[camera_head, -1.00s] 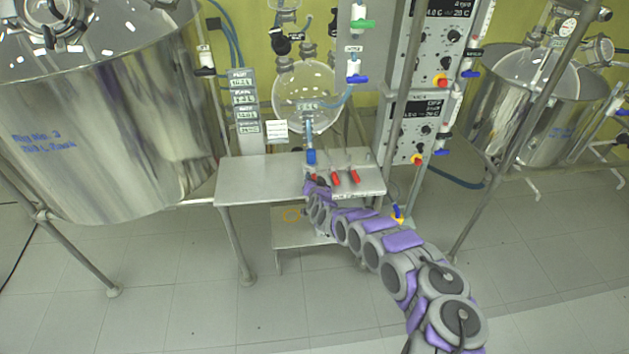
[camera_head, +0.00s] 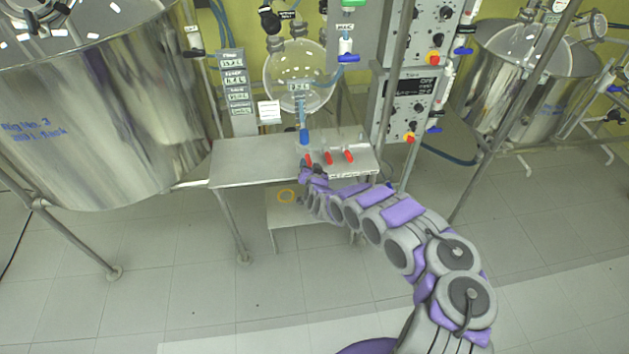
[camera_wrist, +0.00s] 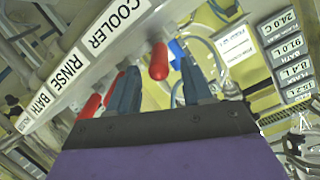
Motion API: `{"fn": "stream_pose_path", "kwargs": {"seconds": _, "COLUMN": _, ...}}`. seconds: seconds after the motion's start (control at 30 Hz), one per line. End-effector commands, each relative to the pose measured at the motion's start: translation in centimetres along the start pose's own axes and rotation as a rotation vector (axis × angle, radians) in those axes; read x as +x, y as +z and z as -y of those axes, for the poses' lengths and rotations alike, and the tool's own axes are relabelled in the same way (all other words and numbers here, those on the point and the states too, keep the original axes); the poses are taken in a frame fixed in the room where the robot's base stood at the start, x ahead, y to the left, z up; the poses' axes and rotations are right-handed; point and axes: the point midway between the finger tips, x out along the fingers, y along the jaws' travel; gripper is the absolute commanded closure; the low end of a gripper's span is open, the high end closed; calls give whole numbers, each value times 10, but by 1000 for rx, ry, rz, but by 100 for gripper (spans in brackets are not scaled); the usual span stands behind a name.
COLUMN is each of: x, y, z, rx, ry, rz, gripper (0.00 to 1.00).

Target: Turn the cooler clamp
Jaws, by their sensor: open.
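The red cooler clamp handle (camera_wrist: 158,62) shows by the COOLER label (camera_wrist: 118,27) in the wrist view. In the head view it is the leftmost red handle (camera_head: 309,159) at the bench's front edge. My gripper (camera_wrist: 157,66) is open, with one finger on each side of this handle in the wrist picture. I cannot tell whether the fingers touch it. In the head view my gripper (camera_head: 307,172) is just in front of and below the handle, partly hiding its lower end.
Two more red handles, rinse (camera_head: 328,158) and bath (camera_head: 349,156), stand close to the right. A blue-ended tube (camera_head: 304,136) and a glass flask (camera_head: 298,78) are behind. A large steel tank (camera_head: 95,120) stands left. The metal bench (camera_head: 245,165) is bare on its left.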

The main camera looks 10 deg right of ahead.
Motion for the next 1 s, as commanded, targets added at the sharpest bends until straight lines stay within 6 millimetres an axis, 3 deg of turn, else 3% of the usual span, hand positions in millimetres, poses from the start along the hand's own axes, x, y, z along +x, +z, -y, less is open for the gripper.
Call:
{"fn": "stream_pose_path", "kwargs": {"seconds": 0.2, "x": -38, "y": -1, "z": 0, "rx": -9, "ry": 2, "rz": 4, "gripper": 50}}
{"fn": "stream_pose_path", "kwargs": {"seconds": 0.6, "x": -86, "y": 0, "z": 1, "rx": -6, "ry": 2, "rz": 6, "gripper": 50}}
{"fn": "stream_pose_path", "kwargs": {"seconds": 1.0, "x": -116, "y": 2, "z": -1, "rx": -1, "ry": 2, "rz": 3, "gripper": 50}}
